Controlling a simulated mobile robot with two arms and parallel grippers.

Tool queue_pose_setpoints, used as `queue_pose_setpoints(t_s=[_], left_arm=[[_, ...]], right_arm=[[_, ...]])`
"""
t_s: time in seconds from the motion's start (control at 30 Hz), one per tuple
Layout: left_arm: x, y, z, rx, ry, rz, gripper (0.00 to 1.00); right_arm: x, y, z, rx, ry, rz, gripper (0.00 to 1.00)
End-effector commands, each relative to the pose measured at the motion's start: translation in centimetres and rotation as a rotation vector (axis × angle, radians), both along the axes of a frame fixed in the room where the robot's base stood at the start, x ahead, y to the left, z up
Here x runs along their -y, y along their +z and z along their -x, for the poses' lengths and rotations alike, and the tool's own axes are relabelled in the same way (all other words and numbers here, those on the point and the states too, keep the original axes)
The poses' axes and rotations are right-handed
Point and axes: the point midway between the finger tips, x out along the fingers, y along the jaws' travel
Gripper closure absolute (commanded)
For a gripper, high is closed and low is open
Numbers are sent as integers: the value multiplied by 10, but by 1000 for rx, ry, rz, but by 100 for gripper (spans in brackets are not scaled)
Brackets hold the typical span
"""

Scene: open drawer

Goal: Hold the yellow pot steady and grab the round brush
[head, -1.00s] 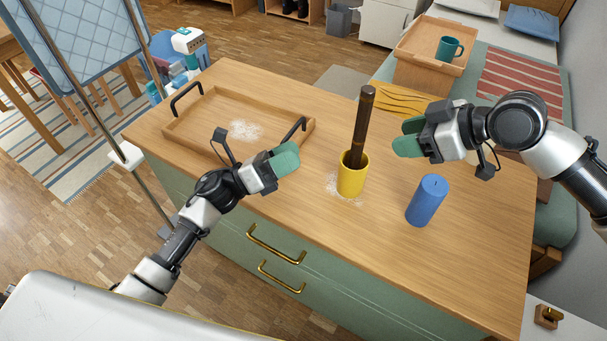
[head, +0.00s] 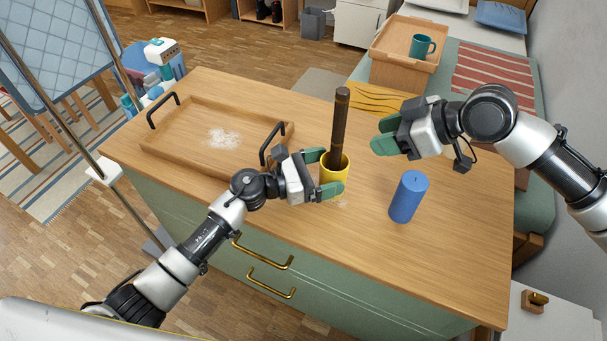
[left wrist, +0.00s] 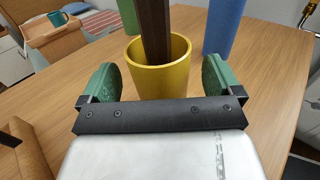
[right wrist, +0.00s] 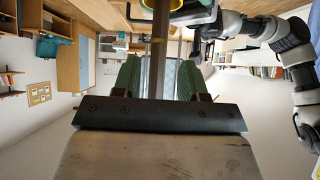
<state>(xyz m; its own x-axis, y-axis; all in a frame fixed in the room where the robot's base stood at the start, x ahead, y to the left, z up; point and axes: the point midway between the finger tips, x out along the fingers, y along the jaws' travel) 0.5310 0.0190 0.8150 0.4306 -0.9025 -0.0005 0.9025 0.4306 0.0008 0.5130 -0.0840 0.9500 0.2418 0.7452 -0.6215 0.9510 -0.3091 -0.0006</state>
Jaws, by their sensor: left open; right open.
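The yellow pot (head: 336,170) stands upright on the wooden counter, also in the left wrist view (left wrist: 160,78). The round brush's dark brown handle (head: 340,125) sticks up out of it, leaning slightly; its lower end is hidden inside the pot. My left gripper (head: 322,173) is open, with one green finger on each side of the pot; in the left wrist view gaps show beside it. My right gripper (head: 384,136) is open and to the right of the handle, fingers pointing at it. In the right wrist view the handle (right wrist: 158,60) lies between the fingers, further ahead.
A blue candle (head: 408,197) stands right of the pot, below my right gripper. A wooden tray (head: 180,145) with black handles and white powder lies to the left. The counter's front has brass drawer handles (head: 262,252). The right front of the counter is clear.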

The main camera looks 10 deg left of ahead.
Motion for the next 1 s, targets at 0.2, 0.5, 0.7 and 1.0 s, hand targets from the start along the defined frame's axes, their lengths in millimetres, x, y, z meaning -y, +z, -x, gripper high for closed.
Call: queue_pose_setpoints(t_s=[0.2, 0.5, 0.7, 1.0], left_arm=[[17, 0, -9, 0, 1, 1, 7], [19, 0, -10, -1, 1, 0, 7], [19, 0, -10, -1, 1, 0, 34], [19, 0, -10, -1, 1, 0, 62]], right_arm=[[0, 0, 0, 0, 0, 0, 57], [0, 0, 0, 0, 0, 0, 57], [0, 0, 0, 0, 0, 0, 57], [-1, 2, -2, -3, -3, 5, 44]])
